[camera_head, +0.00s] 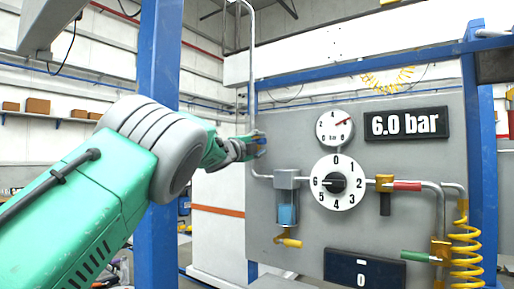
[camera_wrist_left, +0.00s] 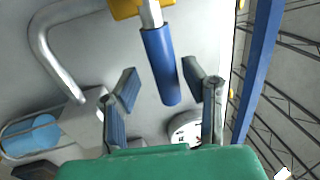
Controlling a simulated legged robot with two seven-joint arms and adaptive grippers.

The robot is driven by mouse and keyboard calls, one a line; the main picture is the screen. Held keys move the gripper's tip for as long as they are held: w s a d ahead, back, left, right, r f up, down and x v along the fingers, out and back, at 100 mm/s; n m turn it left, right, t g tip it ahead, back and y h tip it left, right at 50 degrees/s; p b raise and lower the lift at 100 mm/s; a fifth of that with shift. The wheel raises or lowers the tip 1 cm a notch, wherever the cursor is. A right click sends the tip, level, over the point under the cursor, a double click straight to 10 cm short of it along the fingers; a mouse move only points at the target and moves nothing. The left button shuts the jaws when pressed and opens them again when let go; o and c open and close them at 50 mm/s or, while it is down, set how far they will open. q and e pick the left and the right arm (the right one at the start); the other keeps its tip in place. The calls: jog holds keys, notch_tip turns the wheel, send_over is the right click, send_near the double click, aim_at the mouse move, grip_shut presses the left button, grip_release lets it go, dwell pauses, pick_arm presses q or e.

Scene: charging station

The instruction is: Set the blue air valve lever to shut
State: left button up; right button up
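The blue air valve lever (camera_wrist_left: 162,66) shows in the left wrist view, hanging from a yellow valve body (camera_wrist_left: 125,8) at the top edge. My left gripper (camera_wrist_left: 161,82) is open, with one finger on each side of the lever. A gap shows between the lever and both fingers. In the head view my left gripper (camera_head: 252,146) is at the panel's left edge by the vertical pipe, and it mostly hides the valve. My right gripper is in neither view.
The grey panel (camera_head: 400,185) carries a pressure gauge (camera_head: 334,127), a numbered dial (camera_head: 338,182), a 6.0 bar display (camera_head: 406,123), a red-handled valve (camera_head: 407,186) and a yellow coiled hose (camera_head: 465,250). A blue post (camera_head: 160,60) stands left of the panel, behind my arm.

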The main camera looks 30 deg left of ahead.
pick_arm(q)
jog(key=d+v, duration=0.1)
jog(key=v, duration=1.1)
jog(key=shift+a, duration=0.45)
